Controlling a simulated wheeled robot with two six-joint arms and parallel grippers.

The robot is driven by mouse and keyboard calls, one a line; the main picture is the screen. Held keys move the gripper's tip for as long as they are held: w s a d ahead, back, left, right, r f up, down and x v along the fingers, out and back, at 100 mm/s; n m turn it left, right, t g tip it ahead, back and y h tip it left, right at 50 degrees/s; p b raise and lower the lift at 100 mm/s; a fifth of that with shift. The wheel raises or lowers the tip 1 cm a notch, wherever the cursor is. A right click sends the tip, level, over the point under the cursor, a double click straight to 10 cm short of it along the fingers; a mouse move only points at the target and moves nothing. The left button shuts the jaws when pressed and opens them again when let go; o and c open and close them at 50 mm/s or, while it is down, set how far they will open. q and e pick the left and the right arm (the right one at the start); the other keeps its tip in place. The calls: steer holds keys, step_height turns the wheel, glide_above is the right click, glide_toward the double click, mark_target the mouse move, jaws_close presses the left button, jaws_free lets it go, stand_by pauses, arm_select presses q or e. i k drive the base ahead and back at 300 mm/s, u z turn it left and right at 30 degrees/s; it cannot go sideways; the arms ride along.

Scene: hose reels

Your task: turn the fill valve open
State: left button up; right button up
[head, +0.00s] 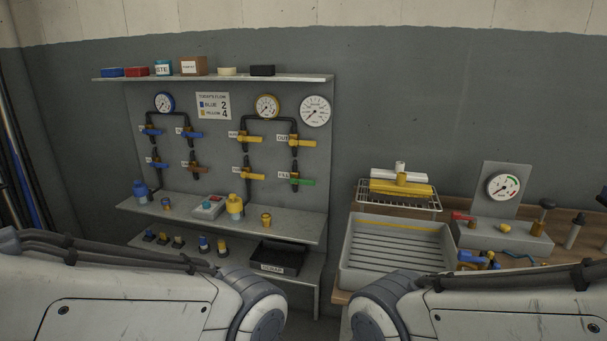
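A wall panel (225,165) carries pipes with several lever valves. A valve with a green lever (303,182) is at the lower right of the yellow set, and its small label (284,175) seems to read FILL. The lever lies roughly level, pointing right, across a vertical dark pipe. Yellow levers sit above it (303,143) and to its left (253,176). Blue levers (152,131) and a brown one (199,169) are on the left set. My two arms cross the bottom of the view, and both grippers are out of sight.
Shelves (215,78) with small boxes, a blue bottle (141,190), a yellow bottle (235,206) and a black bin (278,258) border the panel. A wooden bench (470,207) at right holds a grey tray (352,262), a rack (375,203) and a gauge stand (505,180).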

mark_target(293, 180)
steer(key=u, duration=0.05)
steer(key=i, duration=0.2)
steer(key=u, duration=0.1)
steer(key=k, duration=0.6)
steer(key=u, duration=0.8)
steer(key=i, duration=1.85)
steer(key=z, duration=0.8)
